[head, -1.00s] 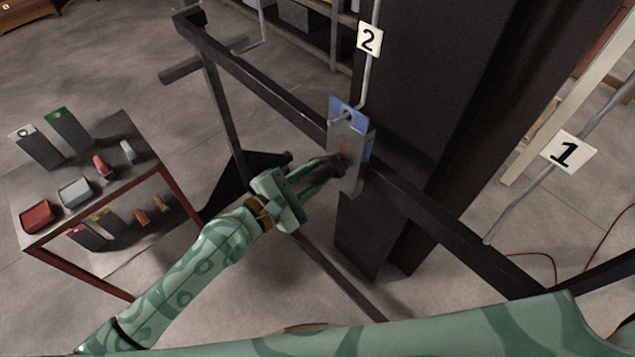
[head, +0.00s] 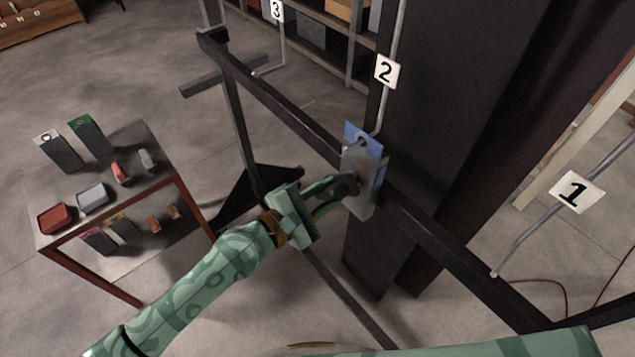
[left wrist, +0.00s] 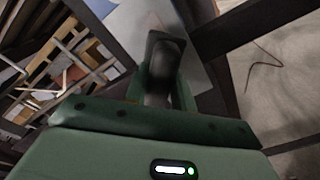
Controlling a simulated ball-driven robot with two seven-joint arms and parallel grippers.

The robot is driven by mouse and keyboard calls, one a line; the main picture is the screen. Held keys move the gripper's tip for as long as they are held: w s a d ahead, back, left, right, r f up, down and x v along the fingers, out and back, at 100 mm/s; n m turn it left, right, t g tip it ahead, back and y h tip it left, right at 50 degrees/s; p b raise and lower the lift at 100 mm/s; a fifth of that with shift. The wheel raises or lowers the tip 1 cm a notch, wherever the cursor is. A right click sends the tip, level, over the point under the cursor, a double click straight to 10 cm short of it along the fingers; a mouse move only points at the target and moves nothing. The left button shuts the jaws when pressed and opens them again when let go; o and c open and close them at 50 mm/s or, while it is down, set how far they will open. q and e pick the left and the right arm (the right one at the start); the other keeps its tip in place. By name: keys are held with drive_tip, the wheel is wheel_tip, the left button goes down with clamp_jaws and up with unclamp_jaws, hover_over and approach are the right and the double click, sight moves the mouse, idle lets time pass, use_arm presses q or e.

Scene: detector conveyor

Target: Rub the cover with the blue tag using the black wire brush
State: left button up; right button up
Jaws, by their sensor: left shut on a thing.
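The cover with the blue tag (head: 363,141) is a grey metal plate (head: 360,203) hanging at the hook marked 2, in front of the dark rail. A brownish patch shows on its face. My left gripper (head: 335,191) is shut on the black wire brush (head: 346,185), whose dark head is at the plate's face and seems to touch it. In the left wrist view the black brush (left wrist: 165,62) stands between the fingers, with the grey plate (left wrist: 200,75) behind it. The bristles are hidden. My right gripper is not in view.
A small table (head: 160,189) at the left bears a red tray (head: 56,218), a grey tray (head: 93,195) and plates with white and green tags. A dark rail (head: 285,105) and a thick dark column (head: 450,100) stand around the cover. Hook label 1 (head: 577,191) is at the right.

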sight(336, 203)
use_arm(q)
drive_tip(key=s+d+r, duration=0.2)
drive_tip(key=shift+s, duration=0.4)
drive_tip(key=shift+w+a, duration=0.9)
drive_tip(key=shift+w, duration=0.3)
drive_tip(key=shift+w+a+f+b, duration=0.1)
drive_tip(key=shift+w+a+b, duration=0.25)
drive_tip(key=shift+w, duration=0.15)
drive_tip(key=shift+w+a+f+b, duration=0.1)
drive_tip(key=shift+w+a+b, duration=0.15)
drive_tip(key=shift+w+b, duration=0.15)
drive_tip(key=shift+w+a+r, duration=0.1)
drive_tip(key=shift+w+a, duration=0.35)
drive_tip(key=shift+w, duration=0.2)
